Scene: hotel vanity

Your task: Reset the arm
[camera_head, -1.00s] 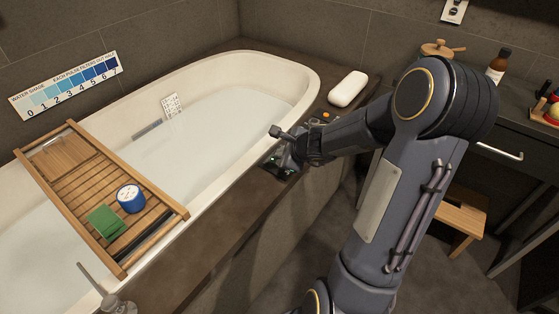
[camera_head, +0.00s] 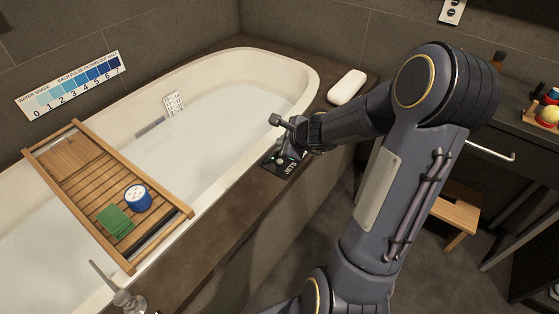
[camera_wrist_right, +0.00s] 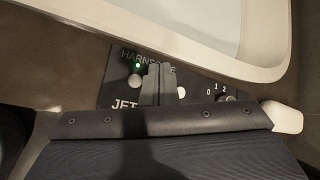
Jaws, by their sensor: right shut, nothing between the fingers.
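My right arm reaches over the tub's dark ledge, and its gripper (camera_head: 284,150) is over the JETS control panel (camera_head: 271,166). In the right wrist view the gripper fingers (camera_wrist_right: 158,72) are together with nothing between them, in front of the dark panel (camera_wrist_right: 118,84). The panel has a lit green light (camera_wrist_right: 138,65), pale round buttons on both sides of the fingers, and a dial (camera_wrist_right: 227,97) marked 0, 1, 2. The fingers hide part of its lettering. I cannot tell whether they touch it. My left gripper is out of view.
The filled bathtub (camera_head: 305,78) lies left of my arm. A wooden tray (camera_head: 75,205) across it holds a blue tin (camera_head: 137,203) and green cloth (camera_head: 115,221). White soap (camera_head: 347,87) is on the ledge behind the gripper. A wooden stool (camera_head: 452,222) stands right.

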